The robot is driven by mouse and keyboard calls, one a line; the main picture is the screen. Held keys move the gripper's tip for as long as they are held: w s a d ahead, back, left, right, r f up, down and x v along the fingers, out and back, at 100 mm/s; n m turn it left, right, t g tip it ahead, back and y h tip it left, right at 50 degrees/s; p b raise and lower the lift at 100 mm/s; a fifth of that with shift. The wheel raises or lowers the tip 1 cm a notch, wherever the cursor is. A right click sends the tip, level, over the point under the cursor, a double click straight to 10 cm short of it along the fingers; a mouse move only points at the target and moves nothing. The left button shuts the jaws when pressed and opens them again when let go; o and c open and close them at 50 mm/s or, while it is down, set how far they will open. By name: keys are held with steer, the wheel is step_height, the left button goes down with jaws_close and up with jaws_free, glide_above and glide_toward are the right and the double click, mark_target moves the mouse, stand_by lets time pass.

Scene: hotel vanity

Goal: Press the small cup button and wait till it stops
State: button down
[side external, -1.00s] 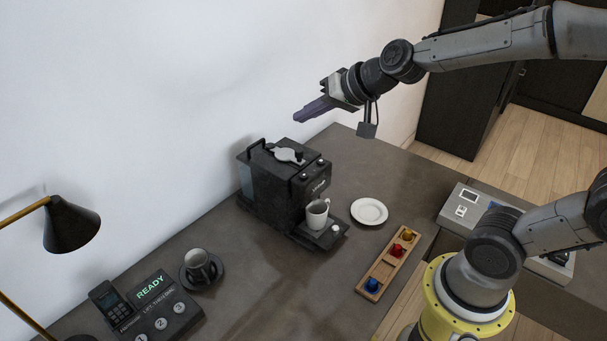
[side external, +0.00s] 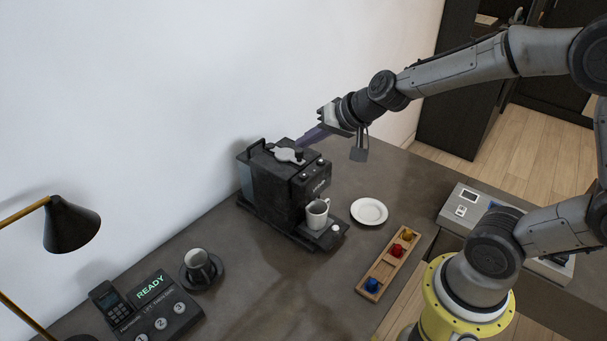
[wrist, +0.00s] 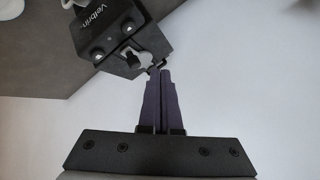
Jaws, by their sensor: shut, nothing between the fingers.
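The black coffee machine (side external: 270,181) stands against the wall, with a silver lever plate and dark knob on top. Two small round buttons (side external: 315,167) sit on its upper front edge; they also show in the wrist view (wrist: 98,55). I cannot read which one is the small cup button. A white cup (side external: 317,212) stands under the spout on the drip tray. My gripper (side external: 299,143) is shut and empty, its purple fingers pointing down-left at the machine's top near the knob. In the wrist view the closed fingertips (wrist: 160,72) appear beside the knob; contact cannot be told.
A white saucer (side external: 369,211) and a wooden tray (side external: 391,262) with coloured capsules lie right of the machine. The counter's front middle is clear.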

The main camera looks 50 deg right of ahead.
mark_target(307, 180)
steer(key=shift+f, duration=3.05)
steer(key=shift+f, duration=0.15)
steer(key=shift+f, duration=0.25)
steer(key=shift+f, duration=0.4)
stand_by(0.4)
steer(key=shift+r, duration=0.75)
steer(key=shift+r, duration=0.1)
steer(key=shift+r, duration=2.45)
